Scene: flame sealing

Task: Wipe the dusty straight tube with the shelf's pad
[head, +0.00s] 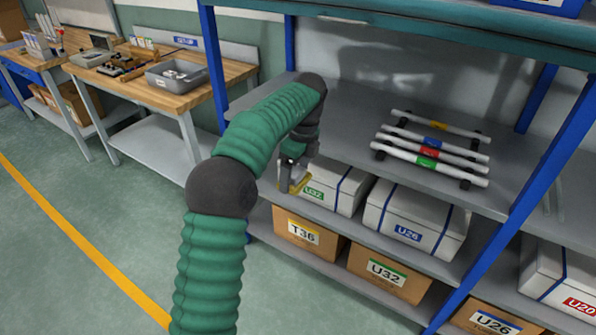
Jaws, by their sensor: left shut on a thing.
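My left arm reaches in from the bottom left toward the shelf unit. My left gripper (292,177) hangs at the shelf's front edge, pointing down, and is shut on a small yellow pad (300,184). The arm's wrist hides part of the gripper. Several straight white tubes lie side by side on dark rests on the shelf board (350,110), to the right of and apart from the gripper. They carry a yellow band (434,125), a blue band, a red band and a green band (427,162). I cannot tell which tube is dusty. My right gripper is not in view.
White boxes (409,220) and cardboard boxes (388,277) fill the lower shelves. A blue post (520,205) stands right of the tubes, and an upper shelf (420,22) overhangs them. A wooden bench (165,98) with a grey tray stands at the left. The floor is clear.

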